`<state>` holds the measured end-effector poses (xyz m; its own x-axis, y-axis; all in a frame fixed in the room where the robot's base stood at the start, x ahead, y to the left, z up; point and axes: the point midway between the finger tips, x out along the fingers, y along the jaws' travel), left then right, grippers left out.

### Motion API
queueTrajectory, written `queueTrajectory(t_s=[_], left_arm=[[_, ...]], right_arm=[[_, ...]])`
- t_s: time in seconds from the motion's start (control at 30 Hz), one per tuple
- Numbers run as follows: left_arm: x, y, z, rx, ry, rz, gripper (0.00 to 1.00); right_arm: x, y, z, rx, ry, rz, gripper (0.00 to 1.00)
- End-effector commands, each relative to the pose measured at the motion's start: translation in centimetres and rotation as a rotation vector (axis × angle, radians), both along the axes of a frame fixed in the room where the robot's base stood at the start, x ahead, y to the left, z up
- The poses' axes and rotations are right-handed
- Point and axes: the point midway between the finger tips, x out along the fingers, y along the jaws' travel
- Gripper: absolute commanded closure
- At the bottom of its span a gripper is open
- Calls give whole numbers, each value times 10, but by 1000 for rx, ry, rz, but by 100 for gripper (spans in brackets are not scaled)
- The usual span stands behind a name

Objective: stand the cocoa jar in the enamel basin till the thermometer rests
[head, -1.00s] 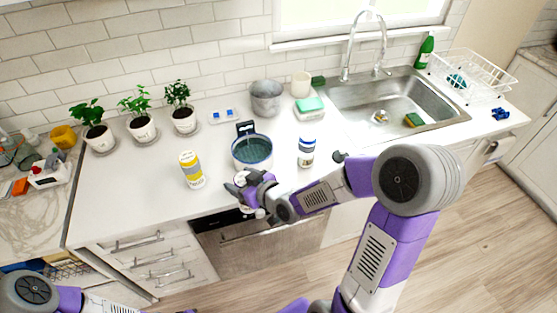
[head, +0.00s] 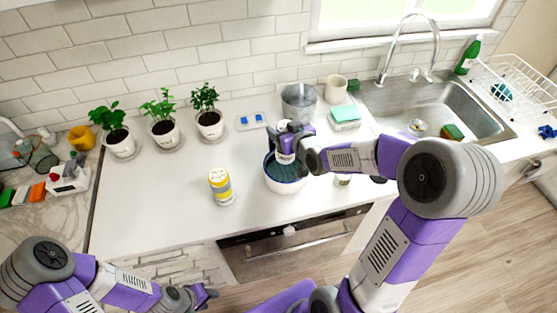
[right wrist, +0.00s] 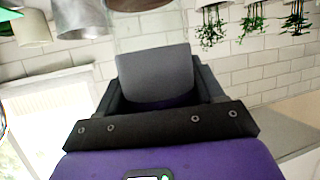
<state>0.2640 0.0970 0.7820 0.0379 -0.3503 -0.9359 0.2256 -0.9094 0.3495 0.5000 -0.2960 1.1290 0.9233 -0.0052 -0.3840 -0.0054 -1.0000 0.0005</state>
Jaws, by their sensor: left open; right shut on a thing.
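The enamel basin (head: 284,188) stands on the counter, white with a dark blue rim and bluish contents. My right gripper (head: 288,146) is shut on a small white jar (head: 286,159) with a dark label, probably the cocoa jar. The jar is over or within the basin's back part; I cannot tell whether it touches the bottom. A grey surface (right wrist: 155,75) shows between the fingers in the right wrist view. A dark upright piece (head: 272,136) behind the basin may be the thermometer; the gripper partly hides it. My left gripper (head: 207,296) is open and empty, low in front of the counter.
A yellow-and-white container (head: 220,186) stands left of the basin. A grey pot (head: 299,103), a cream cup (head: 336,89) and a sponge box (head: 344,118) stand behind. Potted plants (head: 163,132) line the wall.

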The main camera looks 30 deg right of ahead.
Motion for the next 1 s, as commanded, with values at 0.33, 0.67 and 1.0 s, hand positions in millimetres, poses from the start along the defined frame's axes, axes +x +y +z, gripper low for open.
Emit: queueTrajectory(t_s=[0.33, 0.67, 1.0], left_arm=[[0, 0, -8, 0, 1, 1, 57], [0, 0, -13, 0, 0, 0, 57], [0, 0, -15, 0, 0, 0, 57]], right_arm=[[0, 0, -56, 1, 2, 0, 74], [-1, 0, -95, 0, 3, 0, 74], [-1, 0, -96, 0, 0, 0, 74]])
